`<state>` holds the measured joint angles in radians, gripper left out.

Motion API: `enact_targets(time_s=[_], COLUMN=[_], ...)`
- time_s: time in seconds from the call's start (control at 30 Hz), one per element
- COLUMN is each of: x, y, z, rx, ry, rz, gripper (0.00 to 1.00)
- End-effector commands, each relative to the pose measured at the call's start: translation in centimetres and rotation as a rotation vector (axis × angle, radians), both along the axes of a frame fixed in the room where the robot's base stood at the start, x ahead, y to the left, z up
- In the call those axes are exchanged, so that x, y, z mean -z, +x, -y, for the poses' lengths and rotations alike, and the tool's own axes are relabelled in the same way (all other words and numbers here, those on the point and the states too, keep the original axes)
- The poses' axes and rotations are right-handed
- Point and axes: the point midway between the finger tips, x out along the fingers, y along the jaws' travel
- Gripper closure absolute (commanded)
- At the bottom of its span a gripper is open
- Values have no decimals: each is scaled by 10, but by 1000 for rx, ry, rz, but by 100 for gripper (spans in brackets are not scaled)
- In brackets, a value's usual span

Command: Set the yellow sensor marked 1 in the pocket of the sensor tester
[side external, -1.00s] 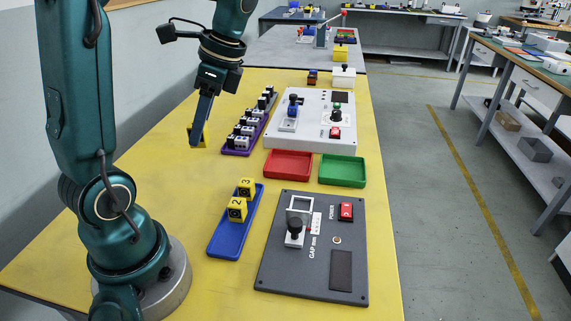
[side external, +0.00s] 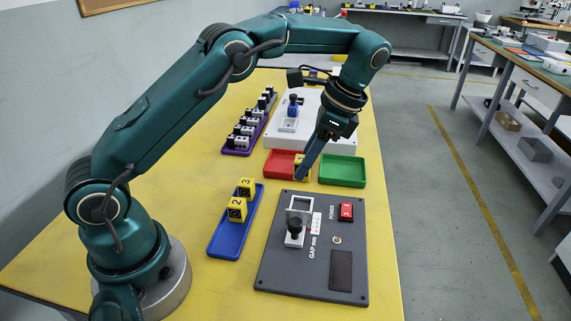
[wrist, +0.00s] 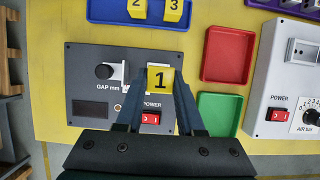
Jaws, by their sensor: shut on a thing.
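My gripper (side external: 305,172) is shut on the yellow sensor marked 1 (wrist: 160,79), whose number faces the wrist camera. In the side view the sensor (side external: 301,161) hangs in the air near the inner ends of the red and green trays, beyond the dark grey sensor tester (side external: 272,265). The tester has a light grey frame-like holder (side external: 300,203) with a black knob (side external: 295,227), a GAP mm scale and a red power switch (side external: 346,212). In the wrist view the held sensor and fingers cover part of the tester (wrist: 85,60), including most of the holder.
A blue tray (side external: 228,240) holds yellow sensors 2 (side external: 236,210) and 3 (side external: 246,188). A red tray (side external: 281,163) and green tray (side external: 343,170) lie beyond the tester. A white device (side external: 280,135) and purple tray (side external: 236,151) stand farther back.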

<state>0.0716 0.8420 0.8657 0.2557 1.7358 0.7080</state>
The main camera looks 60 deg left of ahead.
Motion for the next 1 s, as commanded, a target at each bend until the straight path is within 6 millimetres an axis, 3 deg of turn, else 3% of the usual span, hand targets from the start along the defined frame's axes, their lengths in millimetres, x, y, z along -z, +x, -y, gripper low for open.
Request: enact_targets(time_s=[0.7,1.0], x=[52,60], y=[-1,-1], z=[3,3], rx=[9,10], ry=[0,1], rz=[0,1], gripper=[100,100])
